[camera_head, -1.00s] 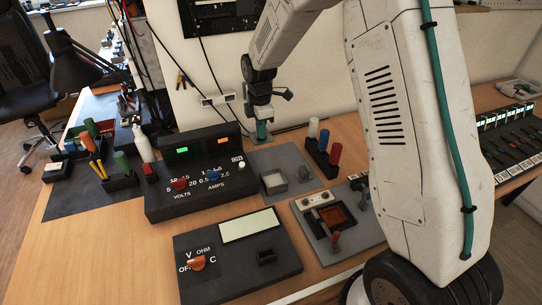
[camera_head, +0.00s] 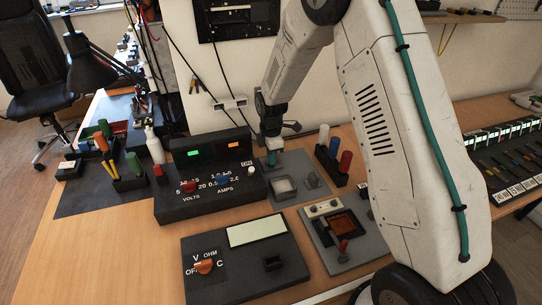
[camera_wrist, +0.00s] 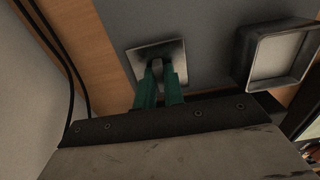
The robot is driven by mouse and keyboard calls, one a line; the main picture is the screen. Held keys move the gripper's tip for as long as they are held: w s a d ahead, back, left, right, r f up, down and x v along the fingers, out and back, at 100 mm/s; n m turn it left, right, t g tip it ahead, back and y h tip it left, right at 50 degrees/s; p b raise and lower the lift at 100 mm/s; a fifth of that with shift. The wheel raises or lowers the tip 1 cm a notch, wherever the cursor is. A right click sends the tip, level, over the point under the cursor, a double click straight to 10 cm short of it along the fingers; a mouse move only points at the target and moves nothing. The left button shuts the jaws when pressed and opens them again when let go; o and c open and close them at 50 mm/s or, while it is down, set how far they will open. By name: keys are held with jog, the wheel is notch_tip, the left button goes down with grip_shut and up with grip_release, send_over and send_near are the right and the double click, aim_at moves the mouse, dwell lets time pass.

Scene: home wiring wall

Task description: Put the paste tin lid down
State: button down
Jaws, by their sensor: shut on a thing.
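The paste tin lid is a square metal plate (camera_wrist: 174,49) with a small knob, in the wrist view. My gripper (camera_wrist: 158,69) has green fingers shut on that knob. The lid is over the left end of the grey mat (camera_wrist: 206,35), near its edge; I cannot tell whether it touches the mat. The open square paste tin (camera_wrist: 280,56) is to the right of the lid, apart from it. In the head view my gripper (camera_head: 271,158) points down just behind the tin (camera_head: 284,187), and the lid is hard to make out there.
A volts and amps power supply (camera_head: 208,190) stands left of the tin. A rack of white, blue and red pens (camera_head: 332,160) is to the right. A meter (camera_head: 245,262) and a switch panel (camera_head: 340,235) are in front. The wall (camera_head: 215,75) is close behind.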

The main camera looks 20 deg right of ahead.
jog(key=c, duration=1.5)
grip_release()
jog(key=s+d+r+m, duration=0.15)
jog(key=s+r, duration=0.25)
jog(key=r, duration=0.7)
jog(key=s+r+m, duration=0.2)
jog(key=s+r, duration=0.1)
jog(key=r, duration=0.8)
jog(key=s+d+r+m, duration=0.1)
jog(key=s+r+m, duration=0.5)
jog(key=s, duration=0.5)
jog(key=s+r+m, duration=0.1)
jog(key=s+m, duration=0.3)
jog(key=s, duration=0.6)
jog(key=s+d+r+m+t, duration=0.1)
jog(key=s+m, duration=0.3)
jog(key=s, duration=0.7)
jog(key=shift+d+r, duration=0.25)
jog(key=shift+r, duration=0.1)
jog(key=shift+m, duration=0.25)
